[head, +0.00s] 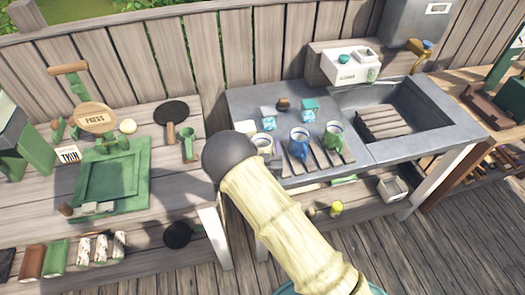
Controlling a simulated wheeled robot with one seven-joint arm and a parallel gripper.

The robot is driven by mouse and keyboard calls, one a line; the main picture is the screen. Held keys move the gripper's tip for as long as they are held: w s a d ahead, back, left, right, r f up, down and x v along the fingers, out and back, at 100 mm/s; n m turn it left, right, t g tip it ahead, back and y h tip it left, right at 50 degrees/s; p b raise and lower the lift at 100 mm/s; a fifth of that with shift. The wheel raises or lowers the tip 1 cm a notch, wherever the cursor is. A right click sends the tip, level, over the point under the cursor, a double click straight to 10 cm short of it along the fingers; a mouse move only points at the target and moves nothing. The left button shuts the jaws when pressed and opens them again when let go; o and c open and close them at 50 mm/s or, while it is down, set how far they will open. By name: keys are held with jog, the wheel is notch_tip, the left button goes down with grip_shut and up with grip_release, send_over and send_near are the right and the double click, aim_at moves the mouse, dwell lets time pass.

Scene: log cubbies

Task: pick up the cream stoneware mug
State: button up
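The cream stoneware mug (263,144) appears to be the pale mug at the left end of a row of mugs on the grey counter (350,172). It stands upright, and my arm's dark round joint is just to its left in the picture, covering some of the counter there. A blue mug (297,146) stands to its right, and a green mug (333,139) stands further right. The mugs stand on or beside dark slats. My pale, ringed arm crosses the lower middle of the picture. My gripper does not show.
A sink (385,98) with a slatted board is at the right. Small blue-and-white boxes (269,118) stand behind the mugs. A white container (350,65) is at the back. A wooden bench (180,215) with a green press frame (112,178) is at the left.

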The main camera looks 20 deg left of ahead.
jog(key=shift+a, duration=0.15)
jog(key=c, duration=0.8)
jog(key=shift+r, duration=0.2)
notch_tip(320, 180, up, 10)
jog(key=shift+f+b, duration=0.15)
jog(key=shift+b, duration=0.95)
